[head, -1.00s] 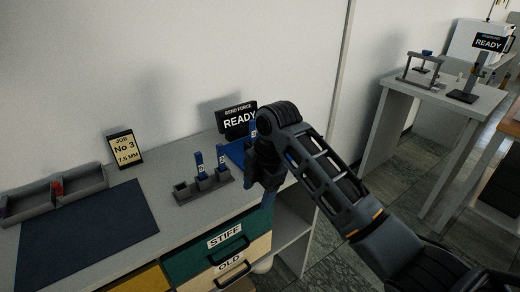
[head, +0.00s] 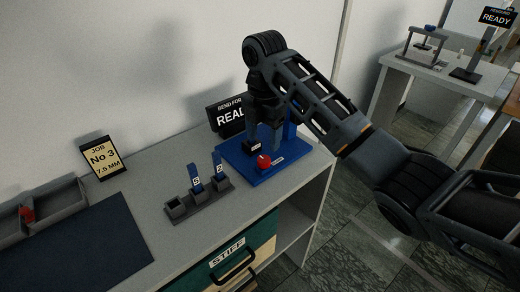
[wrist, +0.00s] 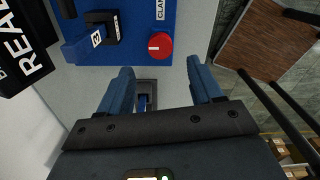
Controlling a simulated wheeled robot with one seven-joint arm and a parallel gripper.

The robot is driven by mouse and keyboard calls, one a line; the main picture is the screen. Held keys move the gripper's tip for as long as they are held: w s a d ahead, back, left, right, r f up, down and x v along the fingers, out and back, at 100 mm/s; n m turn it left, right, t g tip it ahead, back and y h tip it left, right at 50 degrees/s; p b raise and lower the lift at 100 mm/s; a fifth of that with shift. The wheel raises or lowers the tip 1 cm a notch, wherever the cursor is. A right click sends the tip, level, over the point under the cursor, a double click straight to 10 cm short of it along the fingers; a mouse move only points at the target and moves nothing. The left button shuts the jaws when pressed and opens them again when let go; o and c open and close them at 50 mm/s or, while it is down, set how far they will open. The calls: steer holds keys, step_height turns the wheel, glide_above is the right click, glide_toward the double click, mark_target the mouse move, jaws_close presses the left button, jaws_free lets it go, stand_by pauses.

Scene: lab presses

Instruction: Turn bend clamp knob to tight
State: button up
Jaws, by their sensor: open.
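The red clamp knob (head: 263,162) sits at the front of the blue bend-force base (head: 243,173). In the wrist view the knob (wrist: 159,46) shows a short pale mark, and a label reading "CLA…" lies beside it on the blue base (wrist: 135,15). My gripper (head: 265,138) points down over the blue base, with its fingers spread. In the wrist view my gripper (wrist: 160,76) is open and empty. The knob lies just beyond the gap between the fingertips, and I see no contact. My arm partly hides the press behind it.
The "READY" display (head: 228,118) stands behind the base. A grey holder (head: 200,200) with blue numbered strips stands to the left. A job card (head: 100,157), a grey tray (head: 45,210) and a dark mat (head: 75,245) are further left. Another table (head: 440,80) stands at the back right.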

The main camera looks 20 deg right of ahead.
mark_target(263, 160)
step_height(263, 160, down, 7)
steer(key=shift+f+p, duration=0.1)
steer(key=shift+p, duration=0.4)
steer(key=c, duration=1.1)
